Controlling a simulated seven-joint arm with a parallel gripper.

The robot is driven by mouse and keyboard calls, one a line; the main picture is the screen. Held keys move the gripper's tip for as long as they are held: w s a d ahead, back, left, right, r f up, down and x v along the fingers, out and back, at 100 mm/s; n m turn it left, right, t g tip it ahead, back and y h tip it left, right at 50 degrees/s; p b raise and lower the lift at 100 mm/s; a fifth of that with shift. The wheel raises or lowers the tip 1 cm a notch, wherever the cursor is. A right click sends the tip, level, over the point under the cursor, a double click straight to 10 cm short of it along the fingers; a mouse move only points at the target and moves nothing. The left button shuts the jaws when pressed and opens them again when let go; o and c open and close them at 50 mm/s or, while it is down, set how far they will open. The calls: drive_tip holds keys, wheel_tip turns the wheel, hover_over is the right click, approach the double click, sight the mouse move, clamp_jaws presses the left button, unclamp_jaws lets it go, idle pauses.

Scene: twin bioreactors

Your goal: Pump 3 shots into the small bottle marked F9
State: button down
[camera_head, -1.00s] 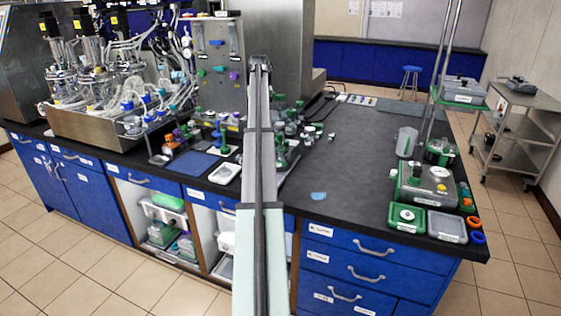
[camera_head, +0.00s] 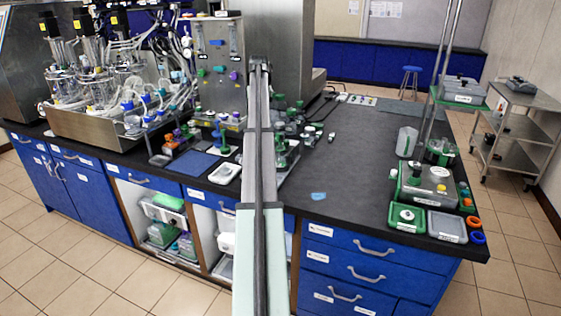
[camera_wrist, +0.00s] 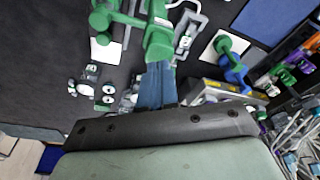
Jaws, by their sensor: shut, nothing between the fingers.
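My gripper (camera_wrist: 156,68) is shut and empty in the wrist view, its blue-grey fingertips together at the edge of a green pump head (camera_wrist: 158,38). I cannot tell whether they touch it. A second green pump (camera_wrist: 103,20) stands to its left, over a white card. Several small bottles with pale round tops (camera_wrist: 108,96) stand left of the fingers. No F9 mark is readable, so I cannot tell which is that bottle. In the head view, my arm hides the gripper and part of the green-topped bottles (camera_head: 292,128).
A green and blue pump (camera_wrist: 232,62) stands to the right in the wrist view, near a blue mat (camera_wrist: 270,18). In the head view, the bioreactors (camera_head: 95,85) stand left and a green-grey device (camera_head: 425,185) stands right. The dark bench (camera_head: 350,165) is mostly clear between.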

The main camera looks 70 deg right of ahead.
drive_tip(key=shift+f, duration=0.15)
drive_tip(key=shift+a+x, duration=0.15)
drive_tip(key=shift+x, duration=0.6)
drive_tip(key=shift+a+x, duration=0.1)
drive_tip(key=shift+x, duration=0.65)
drive_tip(key=shift+s, duration=0.15)
drive_tip(key=shift+d+v, duration=0.15)
drive_tip(key=shift+v, duration=0.65)
drive_tip(key=shift+d+v, duration=0.1)
drive_tip(key=shift+v, duration=0.7)
drive_tip(key=shift+f, duration=0.2)
drive_tip(key=shift+a+x, duration=0.15)
drive_tip(key=shift+x, duration=0.6)
drive_tip(key=shift+a+x, duration=0.1)
drive_tip(key=shift+x, duration=0.6)
drive_tip(key=shift+r, duration=0.1)
drive_tip(key=shift+d+v, duration=0.15)
drive_tip(key=shift+v, duration=0.6)
drive_tip(key=shift+d+v, duration=0.1)
drive_tip(key=shift+v, duration=0.7)
